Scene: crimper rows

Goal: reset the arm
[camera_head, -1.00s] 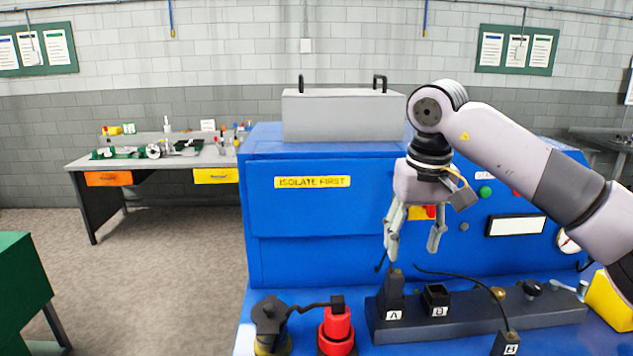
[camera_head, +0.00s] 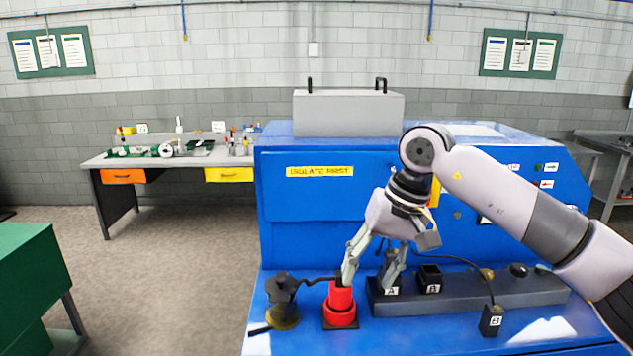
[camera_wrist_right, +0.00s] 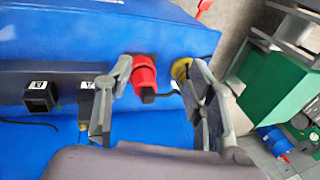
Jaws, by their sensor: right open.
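My right gripper (camera_head: 368,284) is open, its fingers spread and pointing down over the front of the blue bench. One finger is close to the red connector (camera_head: 340,307); the other is in front of socket A on the dark socket strip (camera_head: 460,292). I cannot tell whether either finger touches. In the right wrist view the open gripper (camera_wrist_right: 160,78) has the red connector (camera_wrist_right: 145,72) between and beyond its fingers, with nothing clearly held. The right arm reaches in from the right. The left gripper is not in view.
A black-and-yellow knob (camera_head: 282,314) stands left of the red connector. A labelled black block (camera_head: 491,321) on a cable sits at the front. The blue cabinet (camera_head: 310,205) rises behind. A green cabinet (camera_head: 25,265) stands at left, with open floor between.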

